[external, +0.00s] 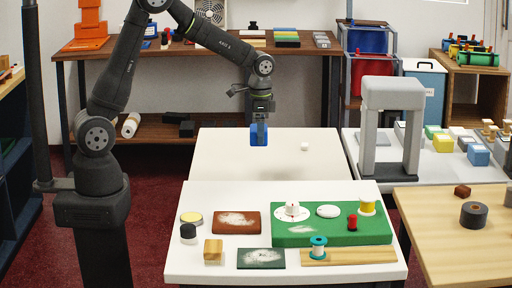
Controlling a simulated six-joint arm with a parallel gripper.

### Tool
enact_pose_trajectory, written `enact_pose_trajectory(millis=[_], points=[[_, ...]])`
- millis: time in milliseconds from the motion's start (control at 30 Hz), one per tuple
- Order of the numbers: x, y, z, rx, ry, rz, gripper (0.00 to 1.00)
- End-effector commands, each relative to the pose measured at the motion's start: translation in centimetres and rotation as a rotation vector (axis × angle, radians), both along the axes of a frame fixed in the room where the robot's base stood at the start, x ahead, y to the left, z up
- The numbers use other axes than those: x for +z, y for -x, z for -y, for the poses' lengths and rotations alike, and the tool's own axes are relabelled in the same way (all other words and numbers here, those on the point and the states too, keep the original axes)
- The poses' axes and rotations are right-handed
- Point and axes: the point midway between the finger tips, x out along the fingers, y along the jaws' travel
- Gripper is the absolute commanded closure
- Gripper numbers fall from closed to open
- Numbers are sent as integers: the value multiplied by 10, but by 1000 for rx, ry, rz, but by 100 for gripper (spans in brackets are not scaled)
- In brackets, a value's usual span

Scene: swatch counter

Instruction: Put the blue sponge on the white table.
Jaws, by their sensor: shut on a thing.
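My gripper (260,124) points down and is shut on the blue sponge (259,140), a small upright blue block hanging below the fingers. The sponge appears above the rear white table (220,150), with a faint shadow on the surface below it; the exact height is hard to tell. A second white table top (180,262) stands in front, nearer the camera. The fingertips are partly hidden against the sponge.
The front table holds a green board (345,236), a brown tile (237,223), a dark tile (261,258) and spools. A grey arch (392,92) stands at right.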

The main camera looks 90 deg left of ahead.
Motion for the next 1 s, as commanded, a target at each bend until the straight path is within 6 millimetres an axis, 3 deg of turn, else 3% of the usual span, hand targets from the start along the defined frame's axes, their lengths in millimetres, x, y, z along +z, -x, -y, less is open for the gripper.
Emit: enact_pose_trajectory(millis=[267, 700, 833, 1000], points=[[-2, 13, -37, 2, 1, -2, 53], [-57, 21, -127, 3, 1, -1, 53], [-64, 22, -140, 1, 0, 0, 53], [-74, 22, -142, -1, 2, -3, 53]])
